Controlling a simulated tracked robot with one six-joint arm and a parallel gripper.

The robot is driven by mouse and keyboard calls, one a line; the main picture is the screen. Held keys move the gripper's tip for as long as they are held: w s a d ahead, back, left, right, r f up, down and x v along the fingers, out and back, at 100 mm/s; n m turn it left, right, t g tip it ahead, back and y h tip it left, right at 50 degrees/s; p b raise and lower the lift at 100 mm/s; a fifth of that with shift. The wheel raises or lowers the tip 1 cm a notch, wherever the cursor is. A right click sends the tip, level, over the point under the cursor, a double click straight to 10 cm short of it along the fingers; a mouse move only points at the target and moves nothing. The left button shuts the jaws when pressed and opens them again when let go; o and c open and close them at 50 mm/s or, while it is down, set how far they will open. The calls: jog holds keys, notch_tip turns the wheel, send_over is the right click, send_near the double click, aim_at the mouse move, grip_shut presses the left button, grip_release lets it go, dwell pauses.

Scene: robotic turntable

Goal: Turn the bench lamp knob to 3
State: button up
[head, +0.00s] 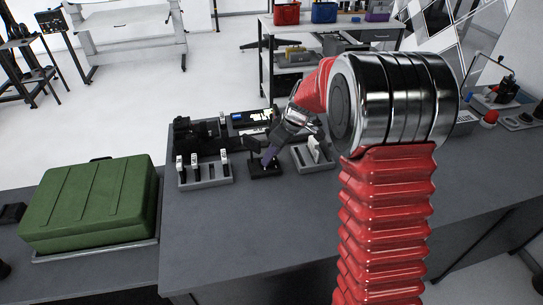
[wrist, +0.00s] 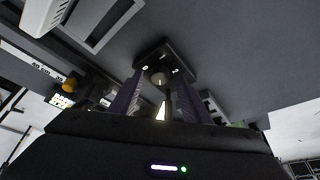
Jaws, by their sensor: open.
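A small black control box (head: 264,171) stands on the grey bench, in front of the other bench gear. In the wrist view the box (wrist: 168,50) has small white marks on its face and a round grey knob (wrist: 158,77). The number the knob points to cannot be read. My gripper (head: 267,157) reaches down to the box from the right. In the wrist view my gripper (wrist: 160,90) is open, with one purple-grey finger on each side of the knob. Whether the fingers touch it cannot be told. My gripper hides the knob in the head view.
A grey rack with white-topped tools (head: 203,172) stands left of the box, and a grey holder (head: 314,154) stands close on its right. Dark equipment (head: 200,132) is behind. A green case (head: 90,202) lies at the left. The bench front (head: 250,230) is clear.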

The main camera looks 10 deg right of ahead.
jog(key=shift+x, duration=0.75)
jog(key=shift+c, duration=0.3)
jog(key=c, duration=1)
jog(key=shift+m+h, duration=0.3)
jog(key=shift+m, duration=0.5)
jog(key=o, duration=1.1)
jog(key=shift+c, duration=0.2)
